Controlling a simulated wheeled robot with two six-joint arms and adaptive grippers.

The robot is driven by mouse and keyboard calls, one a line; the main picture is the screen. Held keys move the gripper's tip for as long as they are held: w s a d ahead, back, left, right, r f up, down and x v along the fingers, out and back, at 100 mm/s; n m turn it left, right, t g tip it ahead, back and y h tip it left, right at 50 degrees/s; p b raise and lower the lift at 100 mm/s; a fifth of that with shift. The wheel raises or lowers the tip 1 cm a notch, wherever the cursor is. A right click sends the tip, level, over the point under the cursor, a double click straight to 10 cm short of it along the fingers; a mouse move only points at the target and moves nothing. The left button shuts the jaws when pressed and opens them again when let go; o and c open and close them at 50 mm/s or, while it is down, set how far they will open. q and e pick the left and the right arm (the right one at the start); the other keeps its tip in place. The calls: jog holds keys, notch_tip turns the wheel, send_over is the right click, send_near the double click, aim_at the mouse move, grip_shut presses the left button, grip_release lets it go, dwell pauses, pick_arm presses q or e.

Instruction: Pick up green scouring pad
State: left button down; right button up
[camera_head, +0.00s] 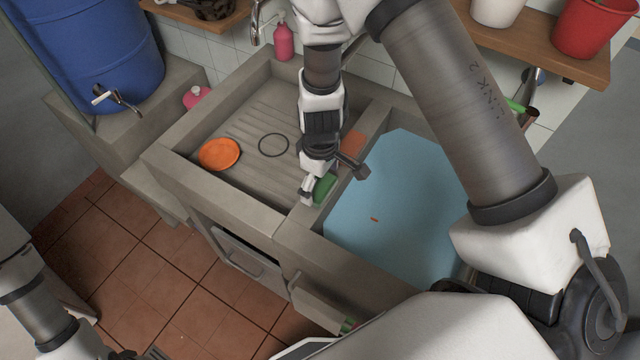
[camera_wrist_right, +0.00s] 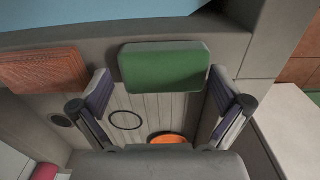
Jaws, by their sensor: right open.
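The green scouring pad (camera_head: 325,187) lies on the divider between the ribbed drainboard and the water-filled basin. It shows whole in the right wrist view (camera_wrist_right: 165,68), between and just beyond my fingertips. My right gripper (camera_head: 331,179) is open above the pad, with one finger toward each end of it. Its fingers also frame the pad in the wrist view (camera_wrist_right: 168,90). I cannot tell whether they touch it. My left gripper (camera_head: 150,353) is at the bottom edge of the head view, mostly cut off, far from the pad.
An orange-brown sponge (camera_head: 353,143) lies on the same divider, behind the pad. Blue water (camera_head: 395,215) fills the basin at right. The drainboard (camera_head: 240,130) holds an orange dish (camera_head: 219,154) and a dark ring (camera_head: 273,145). A pink bottle (camera_head: 283,42) stands at the back.

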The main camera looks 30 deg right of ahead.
jog(key=shift+s+a+r, duration=0.1)
jog(key=shift+s+r, duration=0.05)
jog(key=shift+s, duration=0.1)
jog(key=c, duration=0.8)
jog(key=shift+o, duration=0.2)
jog(key=shift+r, duration=0.15)
